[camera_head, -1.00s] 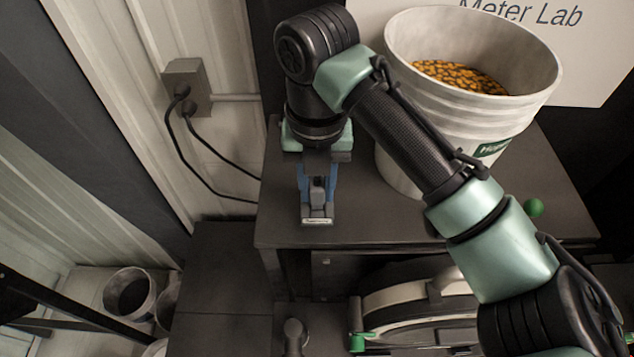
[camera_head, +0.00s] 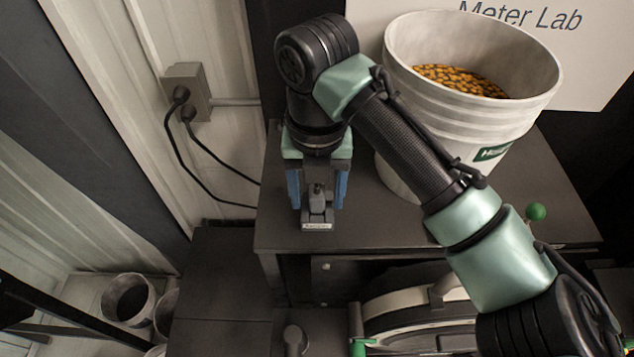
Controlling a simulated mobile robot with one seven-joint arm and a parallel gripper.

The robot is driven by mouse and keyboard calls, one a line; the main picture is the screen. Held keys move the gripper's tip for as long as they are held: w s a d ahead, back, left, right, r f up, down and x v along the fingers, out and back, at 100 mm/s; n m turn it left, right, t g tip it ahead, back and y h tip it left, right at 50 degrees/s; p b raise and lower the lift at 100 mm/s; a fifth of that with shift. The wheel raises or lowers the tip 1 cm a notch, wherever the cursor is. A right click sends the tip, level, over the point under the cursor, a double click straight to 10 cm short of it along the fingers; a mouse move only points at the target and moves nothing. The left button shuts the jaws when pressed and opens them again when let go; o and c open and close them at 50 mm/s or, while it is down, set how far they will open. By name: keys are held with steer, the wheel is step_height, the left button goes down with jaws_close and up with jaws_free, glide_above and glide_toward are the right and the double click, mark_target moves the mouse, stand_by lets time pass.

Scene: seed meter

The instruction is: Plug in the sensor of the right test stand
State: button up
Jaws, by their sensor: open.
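My gripper (camera_head: 317,190) points down over the left part of the dark stand top (camera_head: 375,222). Its two blue fingers are spread, one on each side of a small dark grey fitting (camera_head: 317,206). There are visible gaps between the fingers and the fitting. The fitting sits near the front left of the stand top and carries a small pale label (camera_head: 316,226) at its front. I cannot tell plug from socket in it. Its rear is hidden by my gripper.
A large white bucket (camera_head: 455,120) of orange-brown seed stands right of my gripper, behind my arm. A wall outlet (camera_head: 187,92) with two black cables is at left. A green knob (camera_head: 536,212) is at the right. Below is a seed-meter housing (camera_head: 410,315).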

step_height(320, 180, up, 13)
steer(key=b, duration=0.1)
stand_by(0.4)
stand_by(0.3)
